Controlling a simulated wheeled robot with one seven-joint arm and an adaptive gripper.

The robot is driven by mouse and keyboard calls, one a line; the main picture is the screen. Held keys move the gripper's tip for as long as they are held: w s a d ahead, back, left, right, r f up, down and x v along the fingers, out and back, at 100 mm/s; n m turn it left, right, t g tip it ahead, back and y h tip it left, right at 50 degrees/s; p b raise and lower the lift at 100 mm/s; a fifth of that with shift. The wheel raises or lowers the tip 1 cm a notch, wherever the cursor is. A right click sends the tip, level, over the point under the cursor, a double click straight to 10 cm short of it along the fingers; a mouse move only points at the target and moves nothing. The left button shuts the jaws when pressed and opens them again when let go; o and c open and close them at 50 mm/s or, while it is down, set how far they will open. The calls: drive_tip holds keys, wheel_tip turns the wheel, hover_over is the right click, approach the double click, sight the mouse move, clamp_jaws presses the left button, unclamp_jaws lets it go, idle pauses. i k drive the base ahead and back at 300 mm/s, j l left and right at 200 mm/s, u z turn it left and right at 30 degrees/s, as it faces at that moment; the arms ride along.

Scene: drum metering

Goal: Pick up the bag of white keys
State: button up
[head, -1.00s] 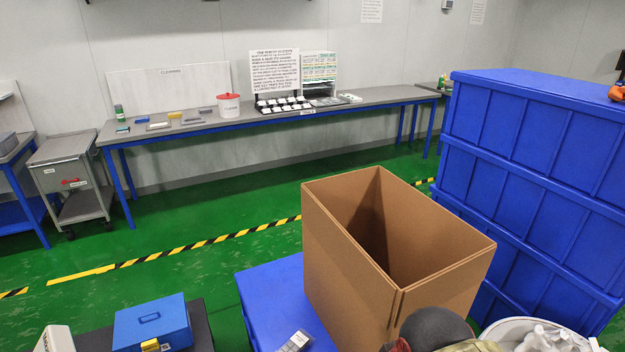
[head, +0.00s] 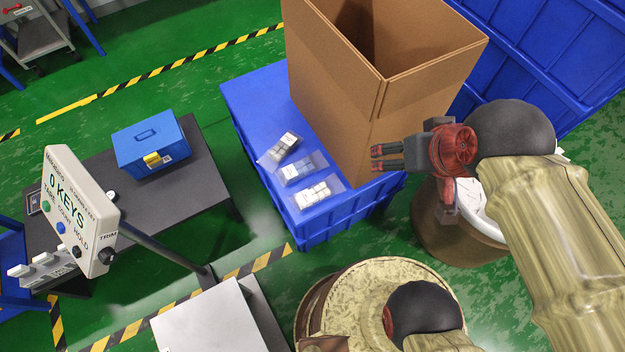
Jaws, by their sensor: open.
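Several small clear bags of keys lie in a row on the blue crate lid (head: 252,98). The nearest bag (head: 313,194) holds whitish keys. The middle bag (head: 297,170) holds bluish-grey keys. The far bag (head: 283,148) looks grey with a white label. My gripper (head: 376,157) is open and empty, its dark fingers pointing left. In the picture it is right of the bags, in front of the cardboard box's lower side, and apart from the bags. Its height above the lid is hard to tell.
A tall open cardboard box (head: 345,100) stands on the crate right beside the bags. Stacked blue crates (head: 540,50) stand at upper right.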

sight(313, 195)
drive_tip(key=u, duration=1.3)
drive_tip(key=k+u, duration=0.3)
drive_tip(key=k+j+u, duration=0.15)
drive_tip(key=k+u, duration=0.15)
drive_tip(key=k, duration=0.1)
